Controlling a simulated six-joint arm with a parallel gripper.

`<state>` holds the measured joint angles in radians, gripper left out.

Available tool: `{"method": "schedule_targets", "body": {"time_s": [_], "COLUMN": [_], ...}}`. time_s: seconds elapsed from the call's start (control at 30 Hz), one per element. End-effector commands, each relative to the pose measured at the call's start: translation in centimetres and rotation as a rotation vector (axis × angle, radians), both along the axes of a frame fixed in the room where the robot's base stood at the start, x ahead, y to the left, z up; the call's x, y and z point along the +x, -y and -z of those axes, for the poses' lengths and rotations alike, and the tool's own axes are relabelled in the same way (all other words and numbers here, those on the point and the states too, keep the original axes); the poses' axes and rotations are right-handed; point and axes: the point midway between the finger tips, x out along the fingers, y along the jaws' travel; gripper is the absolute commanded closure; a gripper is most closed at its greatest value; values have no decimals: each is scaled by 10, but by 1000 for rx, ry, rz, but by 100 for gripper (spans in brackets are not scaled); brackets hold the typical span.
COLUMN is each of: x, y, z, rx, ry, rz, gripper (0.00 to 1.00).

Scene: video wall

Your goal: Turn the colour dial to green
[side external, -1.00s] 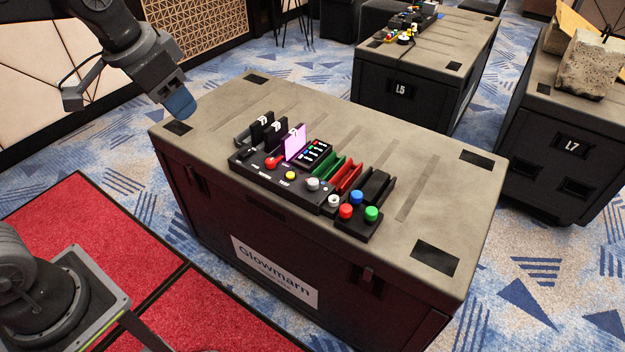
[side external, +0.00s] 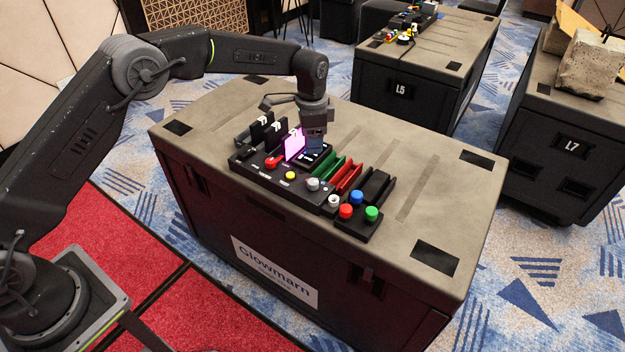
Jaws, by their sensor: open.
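A black control panel (side external: 255,168) sits on top of the large case. A grey round knob (side external: 313,184) stands on its front right part and looks like the colour dial. Its pointer direction is too small to read. A lit pink-purple plate (side external: 294,145) stands upright at the panel's back. My gripper (side external: 314,150) is open and points down over the panel, just right of the lit plate and behind the grey knob. It partly hides the small display there. I see no contact with the knob.
A red lever (side external: 272,162) and a yellow button (side external: 290,175) lie left of the knob. A white knob (side external: 334,201) and red, blue and green buttons (side external: 371,213) are at right. Green and red slots (side external: 346,176) stand behind. The case top (side external: 430,190) is clear at right.

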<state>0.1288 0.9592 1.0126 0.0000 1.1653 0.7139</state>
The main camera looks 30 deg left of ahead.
Motion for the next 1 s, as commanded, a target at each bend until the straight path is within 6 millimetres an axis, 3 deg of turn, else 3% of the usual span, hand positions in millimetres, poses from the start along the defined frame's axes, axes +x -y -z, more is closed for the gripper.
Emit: {"method": "schedule_targets", "body": {"time_s": [0.27, 0.73, 1.0], "x": [1, 1, 1], "y": [1, 1, 1], "z": [28, 119, 142], "rx": [1, 0, -1], "ry": [-8, -6, -2], "rz": [10, 9, 9], "gripper": [41, 41, 41]}}
